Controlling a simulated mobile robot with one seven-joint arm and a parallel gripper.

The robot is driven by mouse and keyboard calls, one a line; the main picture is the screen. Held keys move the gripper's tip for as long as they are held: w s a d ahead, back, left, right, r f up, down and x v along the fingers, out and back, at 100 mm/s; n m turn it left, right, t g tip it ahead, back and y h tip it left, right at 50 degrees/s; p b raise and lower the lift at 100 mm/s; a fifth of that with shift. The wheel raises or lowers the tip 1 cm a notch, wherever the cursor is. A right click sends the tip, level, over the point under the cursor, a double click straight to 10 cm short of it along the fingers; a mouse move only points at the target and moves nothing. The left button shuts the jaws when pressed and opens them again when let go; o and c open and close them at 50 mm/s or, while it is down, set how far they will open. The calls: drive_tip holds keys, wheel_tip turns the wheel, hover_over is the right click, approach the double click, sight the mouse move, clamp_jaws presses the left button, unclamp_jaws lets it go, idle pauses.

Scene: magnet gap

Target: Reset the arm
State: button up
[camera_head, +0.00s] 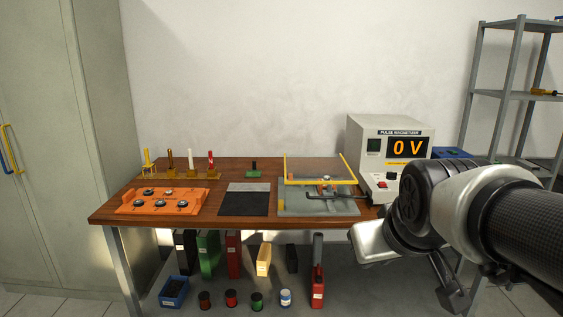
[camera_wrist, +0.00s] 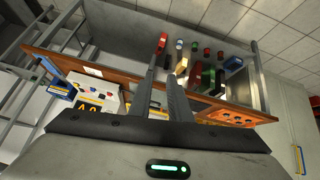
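My arm (camera_head: 460,205) reaches in from the right edge in the head view, bent in front of the bench's right end and the magnetizer. In the wrist view my gripper (camera_wrist: 163,76) shows two dark fingers with a gap between them. Nothing is held in the gap. The fingers are in the air, apart from the bench.
The wooden bench (camera_head: 227,172) bears an orange tray (camera_head: 163,206), a dark mat (camera_head: 246,203), a yellow-barred fixture (camera_head: 319,181) and a pulse magnetizer (camera_head: 384,135) reading 0 V. Shelving (camera_head: 505,95) stands right, a cabinet (camera_head: 60,140) left. Bottles and jars sit below.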

drive_tip(key=s+a+f+m+g, duration=0.1)
drive_tip(key=s+a+f+g, duration=0.15)
drive_tip(key=s, duration=0.75)
wheel_tip(320, 180, up, 24)
drive_tip(key=p, duration=2.4)
drive_tip(key=shift+d+y+p, duration=0.2)
drive_tip(key=shift+y+p, duration=0.1)
drive_tip(key=shift+p, duration=0.1)
drive_tip(key=shift+s, duration=0.1)
